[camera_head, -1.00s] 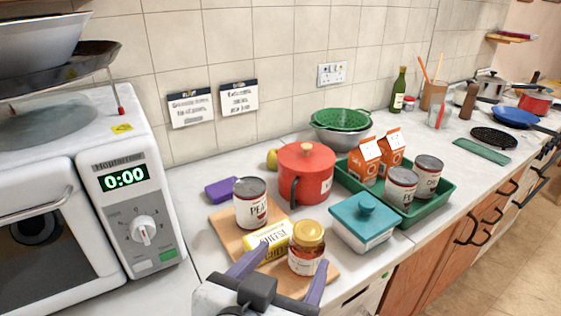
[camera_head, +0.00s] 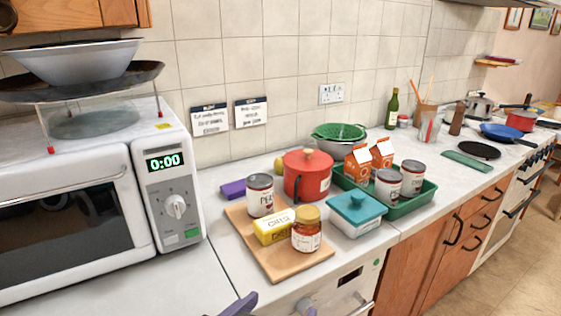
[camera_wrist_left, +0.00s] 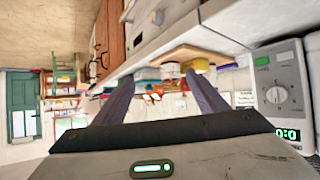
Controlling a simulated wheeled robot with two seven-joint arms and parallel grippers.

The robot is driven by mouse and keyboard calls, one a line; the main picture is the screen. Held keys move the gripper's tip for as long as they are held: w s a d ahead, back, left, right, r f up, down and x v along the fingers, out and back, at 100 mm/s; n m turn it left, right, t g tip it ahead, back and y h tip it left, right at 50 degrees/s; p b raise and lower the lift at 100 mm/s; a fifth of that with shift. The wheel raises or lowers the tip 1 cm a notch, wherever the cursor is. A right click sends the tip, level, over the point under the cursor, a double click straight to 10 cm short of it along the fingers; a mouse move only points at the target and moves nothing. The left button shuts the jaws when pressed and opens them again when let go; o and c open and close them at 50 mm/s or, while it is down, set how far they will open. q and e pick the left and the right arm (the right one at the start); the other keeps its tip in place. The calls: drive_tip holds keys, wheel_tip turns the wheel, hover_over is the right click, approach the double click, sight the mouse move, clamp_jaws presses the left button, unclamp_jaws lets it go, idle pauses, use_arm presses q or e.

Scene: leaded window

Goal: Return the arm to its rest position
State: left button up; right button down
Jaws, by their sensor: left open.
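My left gripper (camera_head: 240,304) shows only as a purple fingertip at the bottom edge of the head view, in front of the counter edge. In the left wrist view its two purple fingers (camera_wrist_left: 160,98) are spread apart with nothing between them. The wrist picture is upside down. The cutting board (camera_head: 277,262) lies on the counter beyond the gripper. On it stand a jar with a gold lid (camera_head: 307,232), a yellow cheese pack (camera_head: 273,226) and a peas can (camera_head: 260,196). The gripper is apart from all of them. My right gripper is not in view.
A white microwave (camera_head: 175,185) stands at the left. A red pot (camera_head: 307,178), a teal-lidded box (camera_head: 357,212) and a green tray (camera_head: 415,205) with cans and cartons stand right of the board. The counter front left of the board is clear.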

use_arm(q)
drive_tip(key=s+a+f+n+g+y, duration=0.15)
drive_tip(key=s+a+f+g, duration=0.25)
drive_tip(key=s+a+f, duration=0.55)
drive_tip(key=s+a+f+g+y, duration=0.35)
drive_tip(key=s+a+f, duration=0.35)
drive_tip(key=a+f, duration=0.55)
drive_tip(key=w+d+f+t+h, duration=0.3)
drive_tip(key=w+d+f+t, duration=0.1)
drive_tip(key=f, duration=0.7)
drive_tip(key=shift+w+d+f, duration=0.15)
drive_tip(key=shift+d+f, duration=0.2)
drive_tip(key=shift+d, duration=0.45)
drive_tip(key=shift+t, duration=0.25)
